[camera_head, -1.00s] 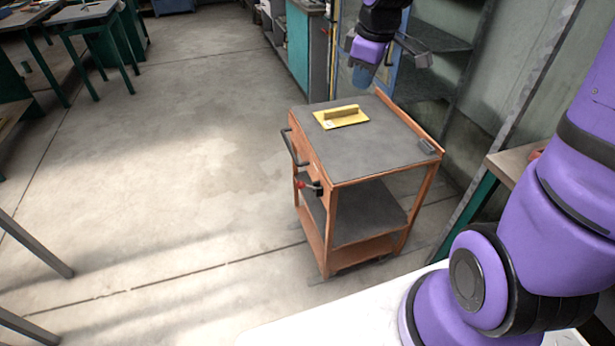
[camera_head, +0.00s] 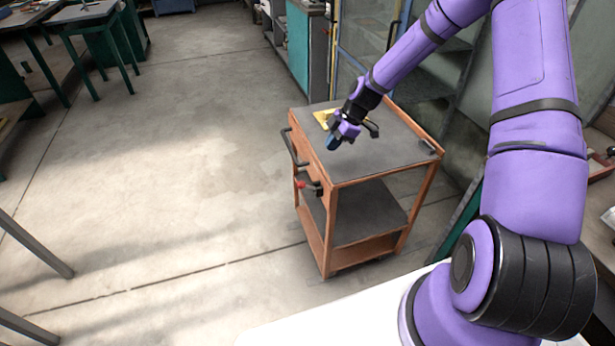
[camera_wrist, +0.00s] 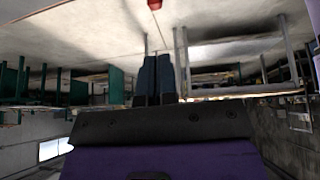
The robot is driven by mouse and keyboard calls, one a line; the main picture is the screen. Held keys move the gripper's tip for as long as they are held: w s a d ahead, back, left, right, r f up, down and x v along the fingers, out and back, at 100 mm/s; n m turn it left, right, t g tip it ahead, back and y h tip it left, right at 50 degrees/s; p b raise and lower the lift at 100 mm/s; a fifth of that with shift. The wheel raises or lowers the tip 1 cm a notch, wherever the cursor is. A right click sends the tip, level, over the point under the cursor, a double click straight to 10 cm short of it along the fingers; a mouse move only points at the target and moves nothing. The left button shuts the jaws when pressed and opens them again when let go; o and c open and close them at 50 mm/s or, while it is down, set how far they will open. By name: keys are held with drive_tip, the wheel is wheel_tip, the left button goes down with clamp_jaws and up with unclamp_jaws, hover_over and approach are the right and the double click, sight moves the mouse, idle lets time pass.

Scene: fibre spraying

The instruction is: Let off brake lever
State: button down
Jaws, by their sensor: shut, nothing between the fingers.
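The brake lever (camera_head: 303,184), with a red tip and a black mount, sits on the front left side of the orange cart (camera_head: 322,238), below the black push handle (camera_head: 291,147). My gripper (camera_head: 332,143) is above the cart's grey top near its front left edge, up from the lever and a little to its right, apart from it. In the wrist view its two blue fingers (camera_wrist: 155,78) are together with nothing between them. A red piece (camera_wrist: 154,4) at the top edge of that view looks like the lever's tip.
A yellow float (camera_head: 324,117) lies on the cart top, partly hidden behind my gripper. A shelf cabinet stands behind the cart. A teal cabinet (camera_head: 305,45) is farther back. The floor (camera_head: 180,170) left of the cart is clear.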

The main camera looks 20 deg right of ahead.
sight(300, 183)
drive_tip(key=shift+w+f, duration=0.2)
drive_tip(key=shift+f, duration=0.6)
drive_tip(key=x, duration=1.4)
drive_tip(key=shift+w+a+r, duration=0.15)
drive_tip(key=shift+w+a, duration=0.05)
drive_tip(key=shift+a, duration=0.05)
drive_tip(key=shift+a+f+h, duration=0.25)
drive_tip(key=shift+a+h, duration=0.3)
drive_tip(key=shift+h, duration=0.05)
drive_tip(key=shift+a+f+n+h, duration=0.3)
drive_tip(key=shift+a+f+h, duration=0.15)
drive_tip(key=shift+a+h, duration=0.4)
wheel_tip(300, 183, down, 8)
drive_tip(key=a+h, duration=0.2)
drive_tip(key=h, duration=0.8)
drive_tip(key=shift+a, duration=0.1)
